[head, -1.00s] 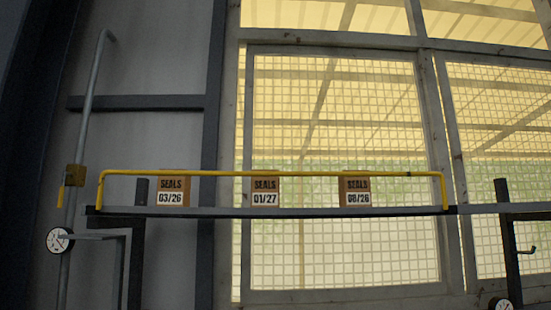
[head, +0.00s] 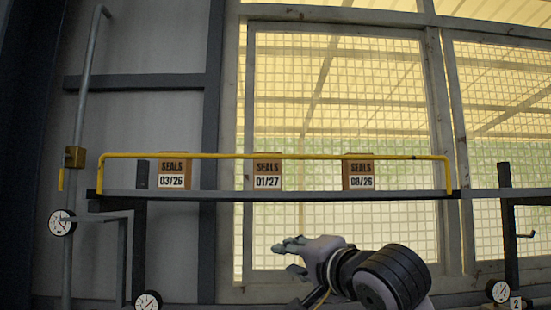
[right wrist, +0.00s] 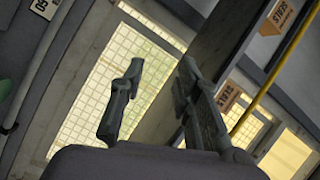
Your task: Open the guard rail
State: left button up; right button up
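The guard rail (head: 220,156) is a thin yellow bar with a short bent leg at each end. It runs level in front of the boxes on a dark shelf (head: 225,195). The guard rail also shows at the right of the right wrist view (right wrist: 252,104), slanting. My right gripper (head: 291,256) is below the shelf in the head view, apart from the rail, its fingers pointing left. In the right wrist view its two fingers (right wrist: 160,72) stand apart with nothing between them. My left gripper is not in view.
Three brown boxes labelled SEALS, 03/26 (head: 174,170), 01/27 (head: 267,170) and 08/26 (head: 360,170), stand on the shelf behind the rail. Dark posts (head: 138,240) carry the shelf.

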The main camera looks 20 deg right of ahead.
aim_at(277, 158)
jog(key=s+d+r+m+t, duration=0.15)
jog(key=s+r, duration=0.25)
jog(key=r, duration=0.4)
jog(key=s+r+m+t, duration=0.15)
jog(key=s+r, duration=0.25)
jog(key=r, duration=0.5)
jog(key=shift+m, duration=0.3)
jog(key=p+x, duration=0.9)
jog(key=x, duration=0.7)
jog(key=shift+w+f, duration=0.1)
jog(key=shift+w, duration=0.2)
jog(key=shift+w+p, duration=0.35)
jog(key=shift+p, duration=0.05)
grip_shut()
jog(key=shift+f, duration=0.1)
